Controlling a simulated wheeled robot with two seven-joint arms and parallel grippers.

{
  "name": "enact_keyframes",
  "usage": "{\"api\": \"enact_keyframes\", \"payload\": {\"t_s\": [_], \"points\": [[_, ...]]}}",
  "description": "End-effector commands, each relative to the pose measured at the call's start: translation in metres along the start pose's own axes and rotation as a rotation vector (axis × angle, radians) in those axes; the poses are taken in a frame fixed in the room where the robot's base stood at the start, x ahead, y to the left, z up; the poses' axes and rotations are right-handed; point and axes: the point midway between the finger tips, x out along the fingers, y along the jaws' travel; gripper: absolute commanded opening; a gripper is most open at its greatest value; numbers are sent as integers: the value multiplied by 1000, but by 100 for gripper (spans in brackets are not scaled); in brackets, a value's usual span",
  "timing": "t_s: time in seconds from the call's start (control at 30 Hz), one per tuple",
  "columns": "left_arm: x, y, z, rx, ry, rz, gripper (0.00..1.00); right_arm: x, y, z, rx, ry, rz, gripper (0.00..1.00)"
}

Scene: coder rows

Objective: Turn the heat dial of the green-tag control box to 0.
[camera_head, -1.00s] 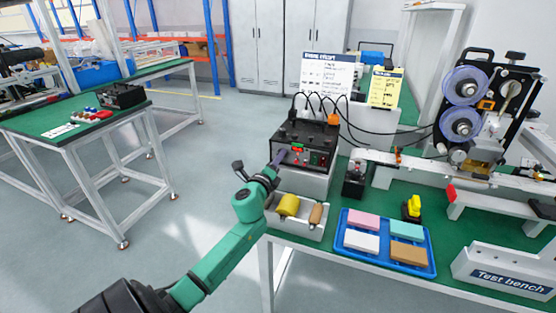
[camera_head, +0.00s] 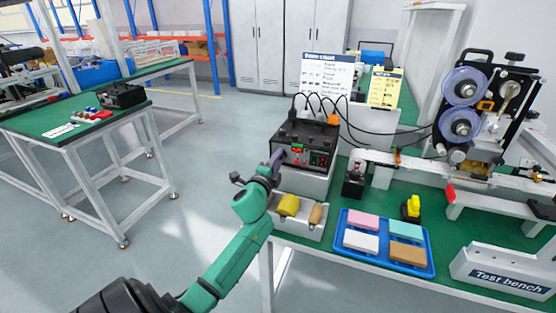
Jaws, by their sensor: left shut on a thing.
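The black control box (camera_head: 308,137) stands on a pale stand at the left end of the green bench, cables rising from its top. Its front panel shows small red and green parts and a red-lit display; the tag is too small to make out clearly. My left gripper (camera_head: 276,158) reaches the left part of this panel and is shut on what appears to be the heat dial. The fingers hide the dial, so its pointer and setting cannot be read. My right gripper is not in view.
Below the box is a white bin (camera_head: 297,223) with yellow and brown rolls. A blue tray (camera_head: 385,268) of coloured blocks lies to its right. A reel machine (camera_head: 480,110) stands at the right. Another black box (camera_head: 122,95) sits on the left table. Floor left of the bench is clear.

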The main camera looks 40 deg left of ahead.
Motion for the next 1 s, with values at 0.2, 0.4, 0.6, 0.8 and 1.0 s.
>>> {"api": "enact_keyframes", "payload": {"t_s": [0.2,0.4,0.6,0.8,1.0], "points": [[0,1,0,-4,0,1,0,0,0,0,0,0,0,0],[0,1,0,-3,-1,1,48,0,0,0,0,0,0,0],[0,0,0,-2,0,1,48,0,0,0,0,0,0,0],[-9,1,0,-2,0,1,48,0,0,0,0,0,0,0],[-51,3,0,-1,1,3,48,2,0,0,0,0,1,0]]}}
